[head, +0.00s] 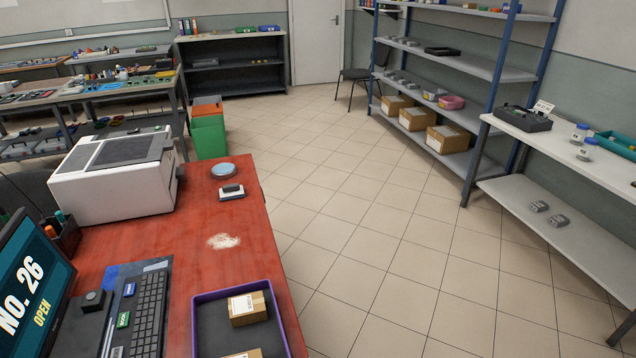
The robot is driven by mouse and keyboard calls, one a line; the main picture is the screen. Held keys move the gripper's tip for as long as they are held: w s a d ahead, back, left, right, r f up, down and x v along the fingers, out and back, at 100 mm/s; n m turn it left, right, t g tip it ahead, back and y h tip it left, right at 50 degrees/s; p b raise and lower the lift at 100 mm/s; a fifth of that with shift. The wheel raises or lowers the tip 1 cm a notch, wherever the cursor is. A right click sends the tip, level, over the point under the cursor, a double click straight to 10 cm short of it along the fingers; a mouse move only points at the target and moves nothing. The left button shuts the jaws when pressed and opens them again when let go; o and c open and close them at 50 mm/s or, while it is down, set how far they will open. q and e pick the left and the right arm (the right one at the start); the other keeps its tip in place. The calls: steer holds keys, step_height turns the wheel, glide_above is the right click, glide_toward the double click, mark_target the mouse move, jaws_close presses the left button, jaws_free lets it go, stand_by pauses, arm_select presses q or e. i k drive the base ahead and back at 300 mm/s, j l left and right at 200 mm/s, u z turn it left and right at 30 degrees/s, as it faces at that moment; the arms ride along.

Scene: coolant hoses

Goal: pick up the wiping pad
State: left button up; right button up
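The wiping pad (231,195) looks like a small white block with a dark grip on top. It lies on the red table (190,262), near its right edge, in the head view. Neither of my grippers is in view. Nothing covers the pad.
A round blue-grey dish (223,170) sits just behind the pad, and a whitish smear (223,241) is in front. A white printer-like machine (115,175) stands to the left. A purple-rimmed tray (277,316) with boxes is nearer. The tiled floor (390,240) to the right is clear.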

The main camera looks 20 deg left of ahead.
mark_target(229, 192)
steer(key=i+l+z, duration=0.6)
steer(key=i, duration=0.25)
steer(key=i+j+u, duration=0.1)
steer(key=i+u, duration=0.7)
steer(key=i+l+u, duration=0.25)
steer(key=i+u, duration=0.15)
steer(key=i, duration=0.1)
